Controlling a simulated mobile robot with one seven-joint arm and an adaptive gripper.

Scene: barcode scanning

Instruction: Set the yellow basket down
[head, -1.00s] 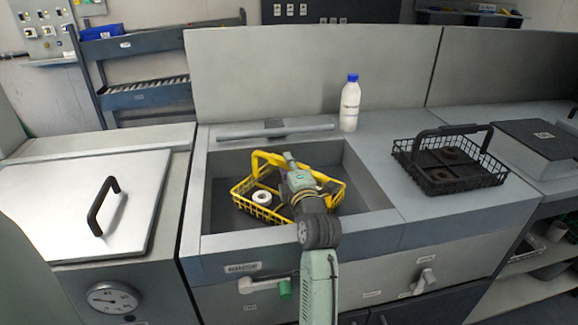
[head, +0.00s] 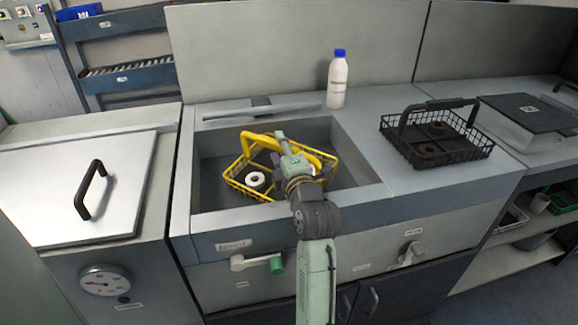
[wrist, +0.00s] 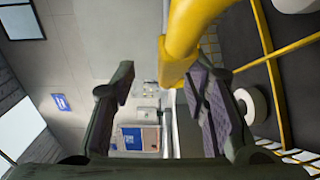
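The yellow basket (head: 239,183) sits inside the sink basin, with its arched handle (head: 262,137) up. Whether its base touches the basin floor is hidden. A white ring-shaped part (head: 255,180) is in its left side, and it also shows in the wrist view (wrist: 250,105). My gripper (head: 283,141) is over the basket at the handle. In the wrist view my gripper (wrist: 160,85) has its two padded fingers well apart. The yellow handle (wrist: 185,45) lies by the right finger, with a clear gap to the left finger. Whether it touches the right finger is unclear.
The sink (head: 207,205) has raised walls around the basket. A white bottle with a blue cap (head: 337,82) stands behind it. A black basket (head: 436,151) stands on the counter to the right. A lidded unit (head: 80,200) is to the left. Counter space between sink and black basket is clear.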

